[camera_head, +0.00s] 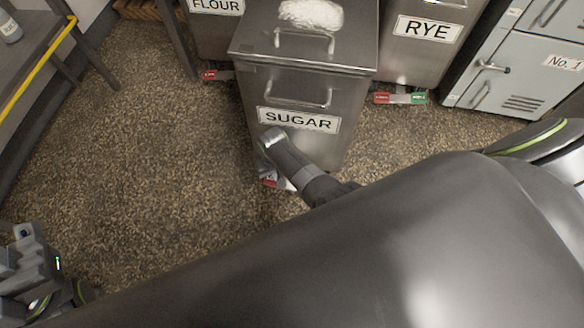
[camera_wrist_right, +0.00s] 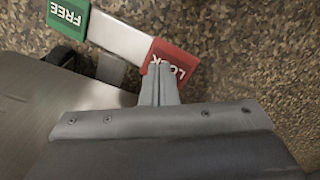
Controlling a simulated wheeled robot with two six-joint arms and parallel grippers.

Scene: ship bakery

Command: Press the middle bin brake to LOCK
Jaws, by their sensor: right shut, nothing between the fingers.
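The middle bin is the steel SUGAR bin (camera_head: 300,88). Its brake pedal sits low at the bin's front foot. In the head view its red end (camera_head: 269,183) shows just beyond my right gripper (camera_head: 267,173), and my arm hides most of the rest. In the right wrist view the pedal has a red LOCK pad (camera_wrist_right: 176,62), a pale middle (camera_wrist_right: 120,36) and a green FREE pad (camera_wrist_right: 68,17). My right gripper is shut and empty, its fingertips over the edge of the LOCK pad; I cannot tell whether they touch. My left gripper (camera_head: 32,268) is low at the left, its jaws unclear.
The FLOUR bin (camera_head: 216,30) stands left and the RYE bin (camera_head: 425,55) right, with their own pedals (camera_head: 217,75) and (camera_head: 400,98). Grey lockers (camera_head: 520,75) stand at the right. A shelf with a yellow edge (camera_head: 40,65) is at the left. The floor (camera_head: 160,150) between is clear.

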